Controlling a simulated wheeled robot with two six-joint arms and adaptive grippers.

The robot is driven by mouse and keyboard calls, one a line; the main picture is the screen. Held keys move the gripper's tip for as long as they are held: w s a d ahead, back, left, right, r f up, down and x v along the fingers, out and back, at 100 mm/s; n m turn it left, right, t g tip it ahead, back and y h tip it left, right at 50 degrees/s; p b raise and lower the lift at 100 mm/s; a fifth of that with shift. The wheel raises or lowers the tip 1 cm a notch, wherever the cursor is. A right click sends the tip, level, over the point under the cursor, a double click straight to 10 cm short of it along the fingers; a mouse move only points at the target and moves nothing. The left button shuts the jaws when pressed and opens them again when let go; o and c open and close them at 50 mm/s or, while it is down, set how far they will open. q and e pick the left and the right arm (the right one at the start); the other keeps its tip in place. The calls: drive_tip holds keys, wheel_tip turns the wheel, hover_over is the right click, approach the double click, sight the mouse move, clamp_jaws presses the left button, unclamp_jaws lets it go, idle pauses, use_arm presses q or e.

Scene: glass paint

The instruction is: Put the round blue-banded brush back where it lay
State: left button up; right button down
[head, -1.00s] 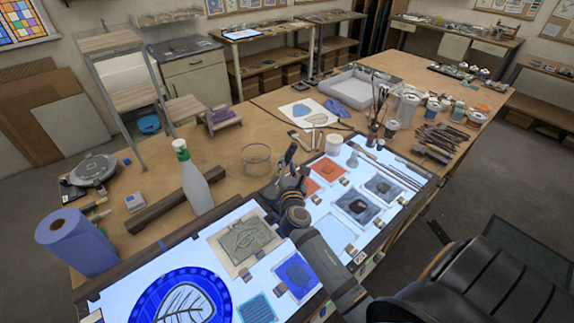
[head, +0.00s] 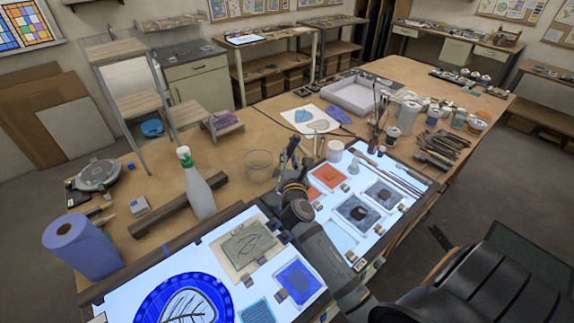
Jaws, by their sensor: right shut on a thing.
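My right gripper (head: 291,166) is above the far edge of the lit panel, between the clear glass bowl and the red glass tile. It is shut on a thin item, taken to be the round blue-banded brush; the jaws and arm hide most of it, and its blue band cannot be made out. Long brushes (head: 402,180) lie along the right part of the lit panel (head: 345,236). Other brushes stand in a jar (head: 376,128) behind it. My left gripper is not in view.
A clear glass bowl (head: 259,165) and a spray bottle (head: 198,186) stand left of the gripper. A white pot (head: 335,150) and a red tile (head: 327,177) are to its right. Paint jars and tools crowd the right back. Bare wood shows behind the bowl.

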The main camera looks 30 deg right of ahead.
wheel_tip(320, 180, up, 6)
idle(0.4)
